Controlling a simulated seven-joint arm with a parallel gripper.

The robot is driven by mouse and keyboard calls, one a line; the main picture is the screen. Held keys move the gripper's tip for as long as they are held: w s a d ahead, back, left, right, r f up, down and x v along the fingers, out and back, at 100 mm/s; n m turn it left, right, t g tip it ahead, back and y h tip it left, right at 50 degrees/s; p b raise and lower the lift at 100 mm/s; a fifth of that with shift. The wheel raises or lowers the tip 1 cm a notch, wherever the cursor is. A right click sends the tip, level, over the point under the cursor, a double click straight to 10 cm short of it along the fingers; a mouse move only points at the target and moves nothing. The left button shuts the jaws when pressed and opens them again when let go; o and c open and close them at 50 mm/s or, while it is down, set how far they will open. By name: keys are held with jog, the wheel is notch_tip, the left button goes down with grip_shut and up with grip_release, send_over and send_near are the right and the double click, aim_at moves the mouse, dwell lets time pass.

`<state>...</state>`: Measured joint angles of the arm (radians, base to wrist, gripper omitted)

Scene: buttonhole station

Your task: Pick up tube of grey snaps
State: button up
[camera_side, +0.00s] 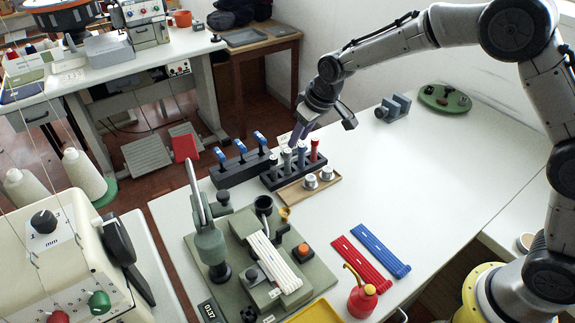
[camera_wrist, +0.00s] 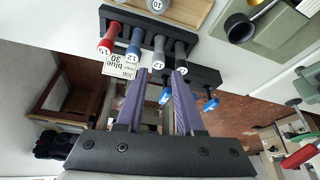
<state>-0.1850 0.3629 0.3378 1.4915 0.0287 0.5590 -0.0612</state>
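A dark rack (camera_side: 268,181) on the white table holds a row of upright tubes. In the side view a red tube (camera_side: 314,151) is at the right end, then a blue tube (camera_side: 301,155), then two grey tubes, one of them here (camera_side: 287,160). The wrist view shows the red tube (camera_wrist: 108,40), the blue tube (camera_wrist: 134,44), one grey tube (camera_wrist: 158,50) and the end grey tube (camera_wrist: 181,58). My gripper (camera_wrist: 161,76) is open and empty, its purple fingers pointing at the grey tubes. In the side view my gripper (camera_side: 298,140) is just above and behind the rack.
A rack of blue-topped tools (camera_side: 238,168) stands left of the tubes. A press (camera_side: 215,250) stands at front left. A small job card (camera_wrist: 121,70) lies behind the rack.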

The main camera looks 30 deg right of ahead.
aim_at(290, 152)
jog(key=x, duration=1)
jog(key=shift+w, duration=0.3)
grip_shut()
